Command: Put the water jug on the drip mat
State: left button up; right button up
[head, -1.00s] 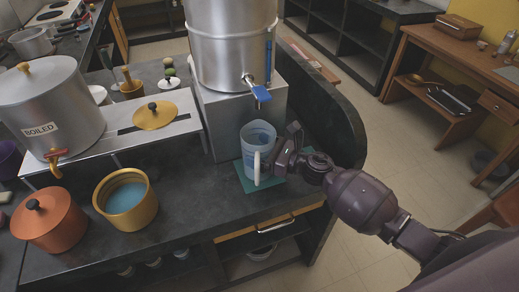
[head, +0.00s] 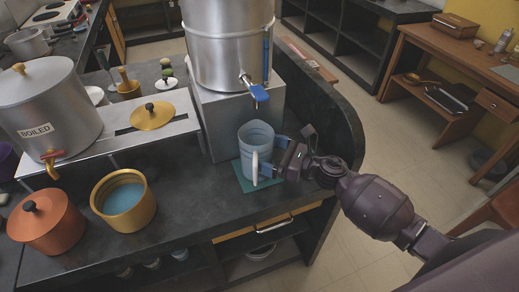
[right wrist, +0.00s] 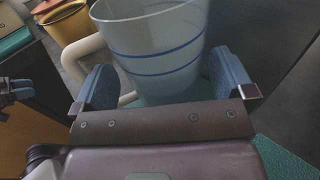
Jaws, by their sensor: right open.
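The water jug (head: 255,138) is translucent blue with a white handle. It stands upright on the teal drip mat (head: 243,184), below the dispenser's blue tap. In the right wrist view the jug (right wrist: 155,45) shows blue rings, and the mat (right wrist: 285,156) shows at lower right. My right gripper (head: 275,156) is open at the jug's right side. In the right wrist view its fingers (right wrist: 164,82) are spread wide, with the near side of the jug between and beyond them. No grip on the jug shows.
The steel dispenser (head: 226,45) with its blue tap (head: 260,93) stands on a metal box (head: 240,120) behind the jug. A gold pot (head: 124,200), a copper pot (head: 45,221) and a "BOILED" canister (head: 50,110) stand at left. The counter left of the mat is clear.

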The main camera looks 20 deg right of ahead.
jog(key=v, duration=0.8)
jog(key=shift+s+b, duration=0.1)
jog(key=shift+b, duration=0.2)
